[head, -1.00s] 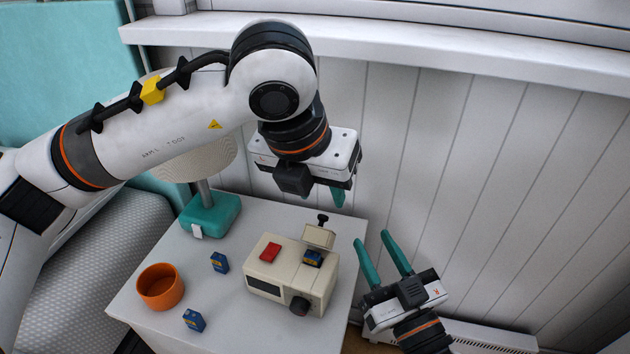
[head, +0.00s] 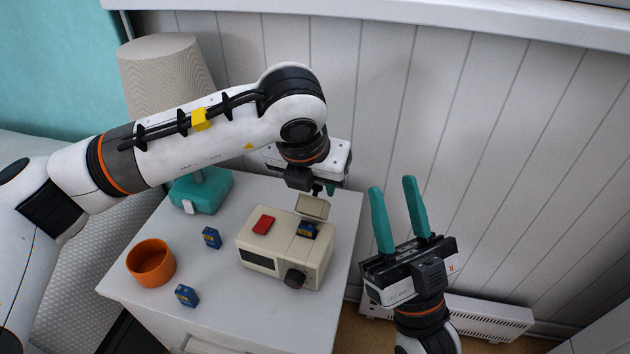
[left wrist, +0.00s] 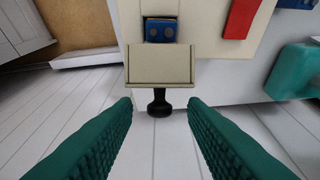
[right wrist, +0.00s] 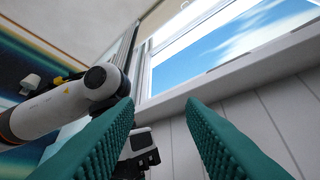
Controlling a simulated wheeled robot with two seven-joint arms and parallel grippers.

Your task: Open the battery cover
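The cream device (head: 283,255) stands on the white nightstand. Its battery cover (head: 313,207) is a cream flap that stands tilted up at the back, leaving the compartment uncovered. A blue battery (head: 307,230) sits in the compartment and also shows in the left wrist view (left wrist: 161,29). In that view the cover (left wrist: 160,64) has a black knob (left wrist: 158,104) below it, between my open teal fingers and apart from both. My left gripper (head: 325,190) is just behind and above the cover. My right gripper (head: 395,183) is open and empty, pointing up right of the nightstand.
Two loose blue batteries (head: 211,238) (head: 187,296) and an orange bowl (head: 151,263) are on the nightstand (head: 235,318) left of the device. A lamp with a teal base (head: 201,190) stands at the back left. The panelled wall (head: 480,150) is close behind.

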